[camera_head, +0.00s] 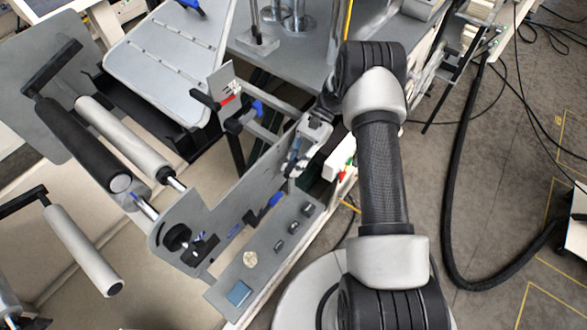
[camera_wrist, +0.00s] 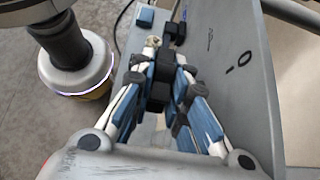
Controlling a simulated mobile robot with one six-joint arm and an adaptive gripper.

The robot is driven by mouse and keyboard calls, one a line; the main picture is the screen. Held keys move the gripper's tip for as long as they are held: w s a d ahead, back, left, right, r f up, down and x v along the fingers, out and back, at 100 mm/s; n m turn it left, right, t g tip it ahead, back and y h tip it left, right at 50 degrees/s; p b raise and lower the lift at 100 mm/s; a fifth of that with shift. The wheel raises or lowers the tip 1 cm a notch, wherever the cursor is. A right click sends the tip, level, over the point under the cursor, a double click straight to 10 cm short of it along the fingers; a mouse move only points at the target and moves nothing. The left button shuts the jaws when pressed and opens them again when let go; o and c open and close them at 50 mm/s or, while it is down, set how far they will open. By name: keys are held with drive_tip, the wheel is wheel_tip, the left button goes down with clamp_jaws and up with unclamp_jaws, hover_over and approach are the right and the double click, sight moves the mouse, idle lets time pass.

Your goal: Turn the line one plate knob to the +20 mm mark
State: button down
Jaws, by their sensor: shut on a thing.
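My gripper (camera_head: 295,160) is at the upper right end of the grey machine plate (camera_head: 230,205). In the wrist view my gripper (camera_wrist: 160,72) has its blue-padded fingers shut on a small dark knob (camera_wrist: 163,66), beside the grey plate face (camera_wrist: 222,70). The fingers hide much of this knob, and I cannot read a label on it. The plate face bears a few small dark marks (camera_wrist: 239,62), too small to read as a scale. In the head view the held knob is hidden by my gripper, and the +20 mm mark cannot be made out.
Several small dark knobs (camera_head: 293,228), a round pale button (camera_head: 250,259) and a blue square (camera_head: 238,293) sit on the lower panel. Rollers (camera_head: 122,136) stand left. Grey floor (camera_head: 500,200) lies right, with a black hose (camera_head: 452,190).

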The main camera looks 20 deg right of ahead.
drive_tip(key=shift+f+g+y+b, duration=0.15)
drive_tip(key=shift+g+y+b, duration=0.45)
drive_tip(key=shift+y+b, duration=0.3)
drive_tip(key=c, duration=1.6)
unclamp_jaws()
drive_tip(key=shift+o, duration=0.2)
drive_tip(key=v, duration=0.7)
drive_tip(key=shift+w+d+r, duration=0.2)
